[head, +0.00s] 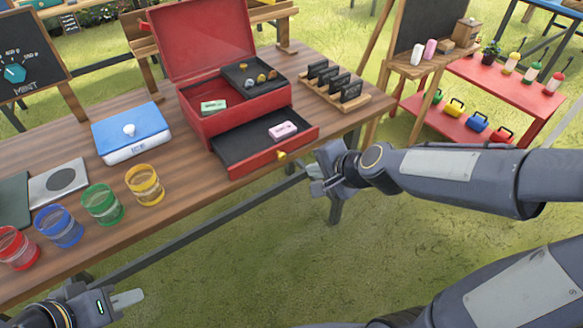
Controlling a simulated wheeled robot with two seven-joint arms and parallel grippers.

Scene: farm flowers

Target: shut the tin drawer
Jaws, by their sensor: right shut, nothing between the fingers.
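The red tin (205,129) stands on the wooden table with its lid (200,40) raised. Its drawer (240,173) is pulled out toward the table's front edge. The drawer has a dark floor, a yellow knob (282,156) on its front, and a pink block (283,131) inside. My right gripper (314,180) is shut and empty, just right of and slightly below the knob, with a small gap apparent. My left gripper (125,299) is low at the left, off the table's front edge, away from the tin; its jaw opening is unclear.
The tin's top holds a green-white note block (214,107) and a dark coin tray (255,75). Grass lies in front.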

